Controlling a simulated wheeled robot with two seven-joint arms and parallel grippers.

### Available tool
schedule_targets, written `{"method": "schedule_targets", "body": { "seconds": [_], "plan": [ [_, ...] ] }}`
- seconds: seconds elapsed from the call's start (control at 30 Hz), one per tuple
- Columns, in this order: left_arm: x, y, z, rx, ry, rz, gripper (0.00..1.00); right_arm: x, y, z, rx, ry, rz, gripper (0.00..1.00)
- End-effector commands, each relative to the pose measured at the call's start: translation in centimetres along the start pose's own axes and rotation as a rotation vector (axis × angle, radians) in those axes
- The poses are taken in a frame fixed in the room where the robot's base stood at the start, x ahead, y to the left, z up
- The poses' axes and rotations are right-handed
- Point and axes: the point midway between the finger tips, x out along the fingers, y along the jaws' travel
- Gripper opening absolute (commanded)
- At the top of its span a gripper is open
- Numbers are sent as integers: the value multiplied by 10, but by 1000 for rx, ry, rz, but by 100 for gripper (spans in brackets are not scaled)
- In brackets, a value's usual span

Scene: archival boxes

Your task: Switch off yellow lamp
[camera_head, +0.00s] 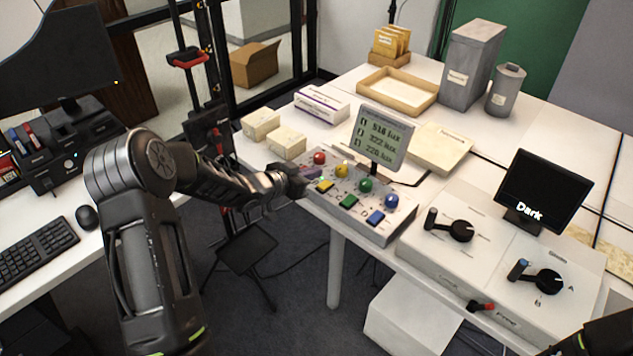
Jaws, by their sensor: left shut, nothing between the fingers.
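The control box (325,207) is grey and stands on the white table, with a row of coloured lamps and a row of square buttons in front. The yellow lamp (342,170) is between the red lamp (319,158) and the green lamp (365,185). The yellow button (325,186) is in front of the yellow lamp. My left gripper (300,183) is shut and empty at the left end of the box, just left of the yellow button. I cannot tell whether it touches the box. My right gripper is out of view; part of my right arm shows at bottom right.
A blue lamp (391,201), green button (348,201) and blue button (376,217) are further right on the box. A display screen (383,138) stands behind the lamps. Small cartons (287,145) lie behind my gripper. A panel with black knobs (455,231) is at right.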

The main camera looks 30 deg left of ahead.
Motion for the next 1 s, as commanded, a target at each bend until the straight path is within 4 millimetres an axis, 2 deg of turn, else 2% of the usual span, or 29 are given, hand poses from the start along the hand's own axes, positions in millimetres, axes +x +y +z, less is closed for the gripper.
{"method": "schedule_targets", "body": {
  "seconds": [0.1,0.13,0.23,0.4,0.83,1.0],
  "plan": [
    [25,2,-1,0,-1,3,0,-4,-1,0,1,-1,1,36],
    [26,0,5,-2,-3,1,0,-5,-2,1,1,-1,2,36],
    [28,0,21,-3,-3,1,0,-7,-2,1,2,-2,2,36],
    [32,0,35,-1,0,0,0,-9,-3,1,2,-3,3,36],
    [33,0,40,1,2,0,0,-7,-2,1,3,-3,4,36],
    [36,0,50,0,36,0,0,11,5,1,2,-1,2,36]
  ]
}}
